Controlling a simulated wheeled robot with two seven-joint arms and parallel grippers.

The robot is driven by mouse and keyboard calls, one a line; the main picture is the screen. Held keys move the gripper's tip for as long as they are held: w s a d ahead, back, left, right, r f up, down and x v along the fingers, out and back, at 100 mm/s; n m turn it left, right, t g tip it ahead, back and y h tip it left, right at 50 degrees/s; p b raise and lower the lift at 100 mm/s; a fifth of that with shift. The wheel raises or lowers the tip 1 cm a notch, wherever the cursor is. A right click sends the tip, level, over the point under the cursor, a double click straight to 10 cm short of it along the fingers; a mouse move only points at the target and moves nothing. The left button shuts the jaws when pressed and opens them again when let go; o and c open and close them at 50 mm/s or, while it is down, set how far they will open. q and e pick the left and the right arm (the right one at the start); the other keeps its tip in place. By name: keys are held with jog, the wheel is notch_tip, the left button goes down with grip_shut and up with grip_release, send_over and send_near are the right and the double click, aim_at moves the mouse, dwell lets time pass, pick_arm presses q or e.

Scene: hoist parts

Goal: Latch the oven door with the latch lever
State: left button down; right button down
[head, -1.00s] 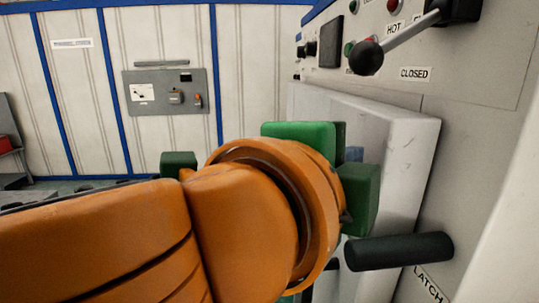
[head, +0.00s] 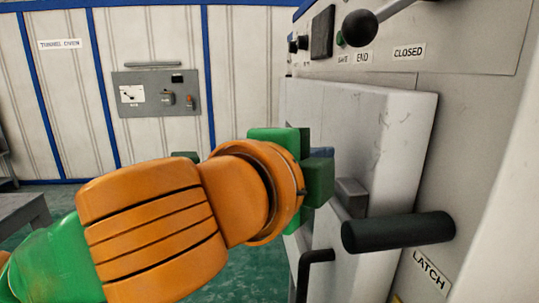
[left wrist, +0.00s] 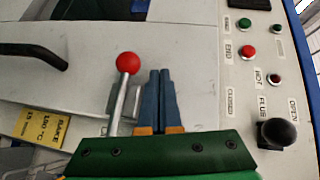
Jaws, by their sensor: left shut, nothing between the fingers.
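The oven door (head: 395,125) is a pale slab lying against or close to the oven front; any gap is hard to judge. A thick black cylinder (head: 398,232) sticks out above the LATCH label (head: 430,270). In the left wrist view a metal lever with a red ball (left wrist: 127,62) stands just left of my fingers. Its base is hidden by my gripper, so its link to the cylinder cannot be seen. My left gripper (head: 322,153) is in front of the door, its blue fingers (left wrist: 159,75) shut and empty beside the lever. Contact cannot be told. My right gripper is not in view.
A black door handle (head: 315,262) is below my gripper. A black-ball lever (head: 362,26) and buttons are on the panel above, near the CLOSED label. A grey block (head: 350,195) is by the cylinder.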

pick_arm(q)
jog(key=shift+w+f, duration=0.2)
jog(key=shift+f, duration=0.25)
jog(key=shift+f, duration=0.1)
